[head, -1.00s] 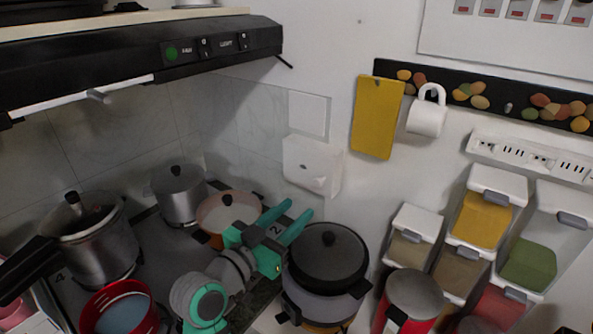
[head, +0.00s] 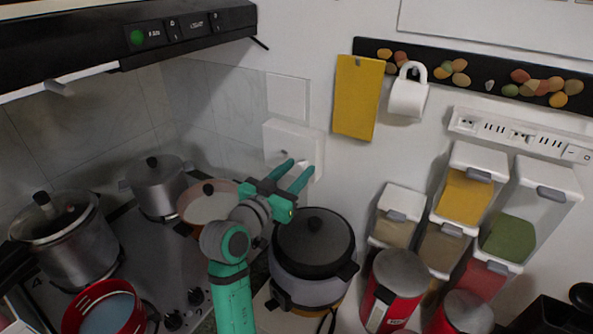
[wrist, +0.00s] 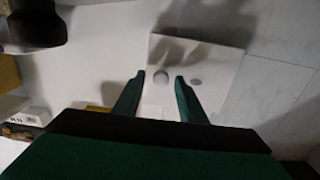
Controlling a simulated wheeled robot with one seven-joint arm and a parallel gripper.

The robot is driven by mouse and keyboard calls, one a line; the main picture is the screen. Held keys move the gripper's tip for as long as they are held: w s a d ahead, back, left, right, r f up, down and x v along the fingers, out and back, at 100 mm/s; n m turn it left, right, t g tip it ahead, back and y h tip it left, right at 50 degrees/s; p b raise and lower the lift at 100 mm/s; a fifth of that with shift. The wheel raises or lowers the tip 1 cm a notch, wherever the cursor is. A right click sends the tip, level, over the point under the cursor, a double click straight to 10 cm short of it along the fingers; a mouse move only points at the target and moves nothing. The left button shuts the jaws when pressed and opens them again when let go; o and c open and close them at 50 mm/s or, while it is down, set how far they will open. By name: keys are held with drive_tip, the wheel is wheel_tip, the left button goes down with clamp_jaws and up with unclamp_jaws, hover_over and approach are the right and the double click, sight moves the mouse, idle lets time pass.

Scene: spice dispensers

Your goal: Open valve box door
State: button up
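The valve box (head: 290,135) is a small white box on the wall near the corner, above the stove's right end. Its front looks closed. In the wrist view the fingertips (wrist: 160,80) stand on either side of the knob, with gaps showing. Whether they reach its depth I cannot tell.
A black-lidded cooker (head: 315,232) stands below right of my gripper, and a pan (head: 207,207) is at left. Pots (head: 155,190) crowd the stove. A yellow board (head: 356,98) and white mug (head: 408,95) hang right of the box. Spice dispensers (head: 462,195) are further right.

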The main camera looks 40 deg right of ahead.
drive_tip(key=shift+w+d, duration=0.1)
drive_tip(key=shift+w, duration=0.05)
drive_tip(key=shift+c, duration=0.4)
clamp_jaws()
